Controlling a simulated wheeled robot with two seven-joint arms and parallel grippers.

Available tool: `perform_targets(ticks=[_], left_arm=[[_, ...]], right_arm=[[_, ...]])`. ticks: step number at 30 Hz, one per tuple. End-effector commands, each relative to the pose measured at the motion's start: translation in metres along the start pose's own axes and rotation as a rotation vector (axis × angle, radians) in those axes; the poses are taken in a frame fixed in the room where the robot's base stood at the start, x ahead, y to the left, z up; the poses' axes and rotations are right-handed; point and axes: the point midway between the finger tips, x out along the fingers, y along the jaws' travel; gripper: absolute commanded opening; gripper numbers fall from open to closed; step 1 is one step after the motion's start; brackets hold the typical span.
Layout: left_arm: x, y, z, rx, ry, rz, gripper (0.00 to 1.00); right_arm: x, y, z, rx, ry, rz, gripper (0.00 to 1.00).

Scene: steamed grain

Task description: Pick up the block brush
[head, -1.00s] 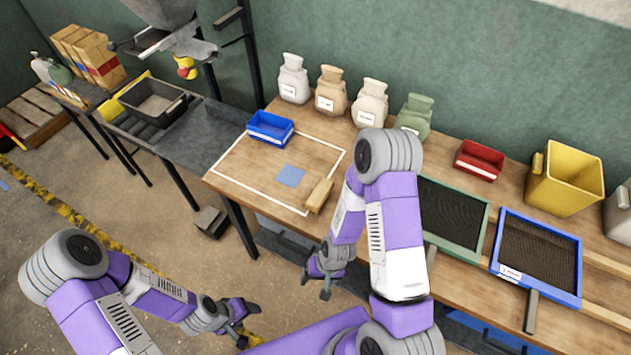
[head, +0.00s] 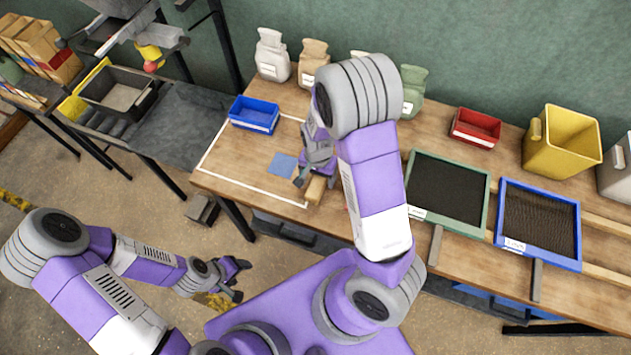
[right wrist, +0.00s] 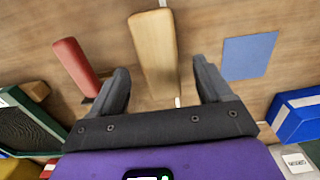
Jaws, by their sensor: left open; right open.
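The block brush (head: 316,190), a pale wooden block, lies on the bench near its front edge, at the right of the white-outlined area. My right gripper (head: 314,178) is over it and partly hides it in the head view. In the right wrist view the block (right wrist: 155,48) stretches away from between the open fingers of the right gripper (right wrist: 163,82); they look apart from it, and its near end is close to the palm. My left gripper (head: 240,280) is open and empty, low in front of the bench.
A red block (right wrist: 76,68) lies just left of the wooden one in the right wrist view. A blue square (head: 283,165) and a blue bin (head: 254,115) are to the left. A green-framed tray (head: 484,205) and a blue-framed tray (head: 577,235) are to the right.

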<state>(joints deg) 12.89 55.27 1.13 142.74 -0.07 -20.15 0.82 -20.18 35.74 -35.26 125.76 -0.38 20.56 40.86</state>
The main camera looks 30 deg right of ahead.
Motion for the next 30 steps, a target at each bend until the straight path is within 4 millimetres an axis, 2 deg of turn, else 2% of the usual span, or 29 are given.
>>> perform_targets(ticks=[6,9,18,30], left_arm=[[0.010,-0.004,-0.001,0.000,0.001,0.000,0.62],[0.012,-0.005,-0.001,0.000,0.001,0.000,0.62],[0.012,-0.004,-0.001,0.000,0.001,0.000,0.62],[0.012,-0.004,-0.001,0.000,0.001,0.000,0.62]], right_arm=[[0.035,0.001,-0.005,0.001,-0.001,0.001,0.79],[0.045,0.001,-0.005,0.000,0.000,0.001,0.79],[0.048,0.000,-0.005,-0.002,0.001,-0.001,0.79],[0.048,0.000,-0.005,-0.002,0.001,-0.001,0.20]])
